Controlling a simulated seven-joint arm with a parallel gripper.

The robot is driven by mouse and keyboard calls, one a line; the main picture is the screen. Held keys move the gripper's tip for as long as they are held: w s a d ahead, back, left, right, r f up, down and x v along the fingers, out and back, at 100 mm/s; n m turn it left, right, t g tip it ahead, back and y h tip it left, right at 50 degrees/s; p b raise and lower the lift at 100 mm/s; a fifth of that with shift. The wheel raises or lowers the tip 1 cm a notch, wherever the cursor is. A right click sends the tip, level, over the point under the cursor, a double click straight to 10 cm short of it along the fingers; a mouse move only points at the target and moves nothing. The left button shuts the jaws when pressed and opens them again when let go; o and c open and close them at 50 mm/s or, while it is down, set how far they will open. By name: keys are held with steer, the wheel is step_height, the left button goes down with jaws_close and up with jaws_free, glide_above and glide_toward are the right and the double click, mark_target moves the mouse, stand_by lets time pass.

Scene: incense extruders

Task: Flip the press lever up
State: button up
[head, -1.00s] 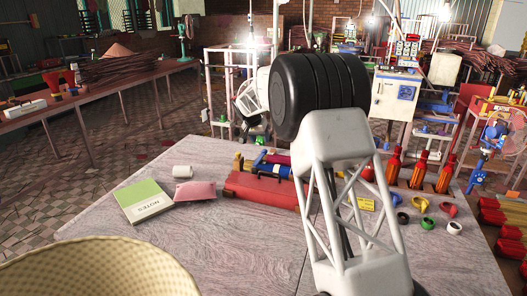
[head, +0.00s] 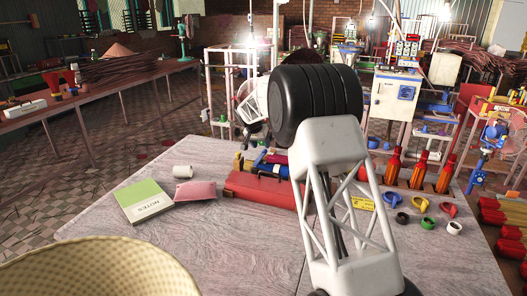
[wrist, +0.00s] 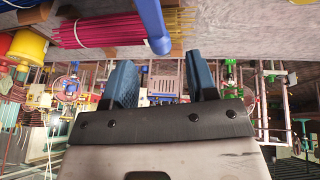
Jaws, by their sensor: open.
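My gripper (wrist: 160,82) shows in the wrist view with two blue fingers set well apart and nothing between them. In the head view my arm hides most of it. A thick blue bar (wrist: 152,25) hangs in from the top edge of the wrist view, beyond the fingers and apart from them, across a bundle of magenta sticks (wrist: 100,32). I cannot tell for certain whether this bar is the press lever. No press lever can be clearly made out in the head view, where my arm covers the middle of the scene.
A red block (head: 262,190) lies on the table with blue and yellow pieces behind it. A notebook (head: 145,201), a pink pouch (head: 195,192) and a white roll (head: 183,171) lie left. Red bottles (head: 419,170) and several coloured rings stand right.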

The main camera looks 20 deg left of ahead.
mark_target(264, 150)
steer(key=shift+x, duration=2.2)
jaws_close()
